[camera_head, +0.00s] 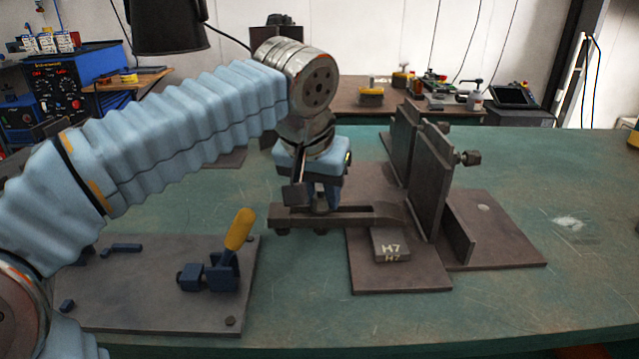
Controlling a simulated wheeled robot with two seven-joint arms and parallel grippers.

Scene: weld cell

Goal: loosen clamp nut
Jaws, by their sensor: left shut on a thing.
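My left gripper (322,204) points down over a dark flat clamp bar (350,217). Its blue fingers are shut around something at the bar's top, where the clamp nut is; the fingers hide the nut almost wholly. The bar lies level, with its right end by the fixture's upright plates and a block marked H7 (391,244) just in front of it. My right gripper is not in view.
A fixture with upright plates (432,180) and a side bolt (468,158) stands right of the gripper. At front left, a dark plate (130,310) carries a blue toggle clamp with a raised yellow handle (240,229). The green bench (560,290) is clear at right.

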